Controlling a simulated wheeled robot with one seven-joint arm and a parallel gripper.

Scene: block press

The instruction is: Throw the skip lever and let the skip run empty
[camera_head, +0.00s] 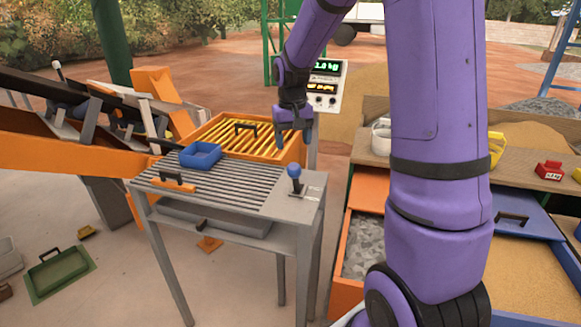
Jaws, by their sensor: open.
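A lever with a blue ball knob (294,171) stands upright on the right end of the grey slatted table. At the left, a pale-handled lever (151,125) stands by an orange chute (85,146), and a short white-tipped stick (58,70) rises farther back. No label shows which is the skip lever, and I cannot clearly make out the skip. My gripper (292,140) is open and empty, pointing down. In the picture it is just above the blue knob, in front of the yellow-barred orange grate (222,132).
A blue tray (201,156) and an orange-handled piece (173,184) sit on the slatted table (225,190). A display box (325,85) stands behind my gripper. Bins of gravel (366,245) and sand (530,265) are at the right. A green tray (60,272) lies on the ground.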

